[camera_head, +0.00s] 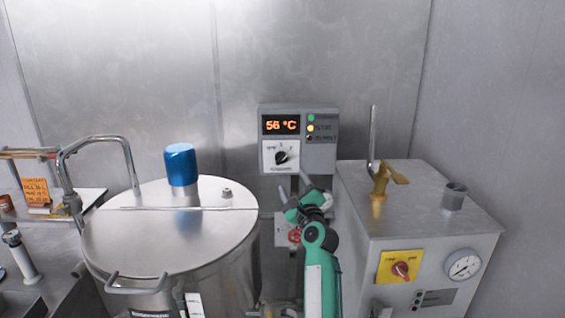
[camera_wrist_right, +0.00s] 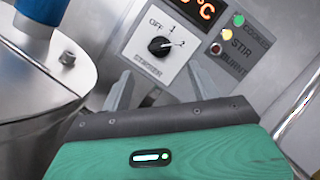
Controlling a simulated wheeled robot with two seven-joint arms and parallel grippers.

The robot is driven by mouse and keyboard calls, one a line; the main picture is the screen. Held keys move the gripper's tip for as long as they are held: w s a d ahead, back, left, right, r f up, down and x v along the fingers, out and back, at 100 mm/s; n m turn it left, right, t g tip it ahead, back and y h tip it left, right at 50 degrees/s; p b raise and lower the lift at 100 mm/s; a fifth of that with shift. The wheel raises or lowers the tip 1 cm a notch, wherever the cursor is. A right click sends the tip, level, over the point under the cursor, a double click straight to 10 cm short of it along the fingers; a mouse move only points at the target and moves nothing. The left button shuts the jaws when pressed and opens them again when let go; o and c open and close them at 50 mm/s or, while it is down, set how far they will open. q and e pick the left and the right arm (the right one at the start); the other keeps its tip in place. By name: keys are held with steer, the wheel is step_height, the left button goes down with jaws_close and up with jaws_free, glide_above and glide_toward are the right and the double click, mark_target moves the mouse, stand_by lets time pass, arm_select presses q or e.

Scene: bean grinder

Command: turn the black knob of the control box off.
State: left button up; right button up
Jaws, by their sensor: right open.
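The grey control box (camera_head: 320,157) hangs on the back wall, with a lit display reading 56 °C. Its black knob (camera_head: 281,158) sits on a white plate at the lower left. In the right wrist view the knob (camera_wrist_right: 160,46) shows a white pointer mark turned right towards 2, with OFF at upper left. My right gripper (camera_head: 301,183) is just below the box in the head view. In the right wrist view its two grey fingers (camera_wrist_right: 165,82) are spread apart and empty, below the knob and apart from it. My left gripper is not in view.
A steel kettle (camera_head: 150,245) with a blue cap (camera_head: 181,164) stands at left. A steel cabinet (camera_head: 430,205) with a brass valve (camera_head: 380,182), yellow switch plate (camera_head: 387,277) and gauge (camera_head: 464,265) stands at right. A red button (camera_head: 295,236) sits below the control box.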

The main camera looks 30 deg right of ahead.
mark_target(282, 161)
steer(key=p+x, duration=0.1)
steer(key=x, duration=0.9)
steer(key=shift+w+p, duration=0.15)
steer(key=shift+p, duration=0.25)
steer(key=c, duration=1)
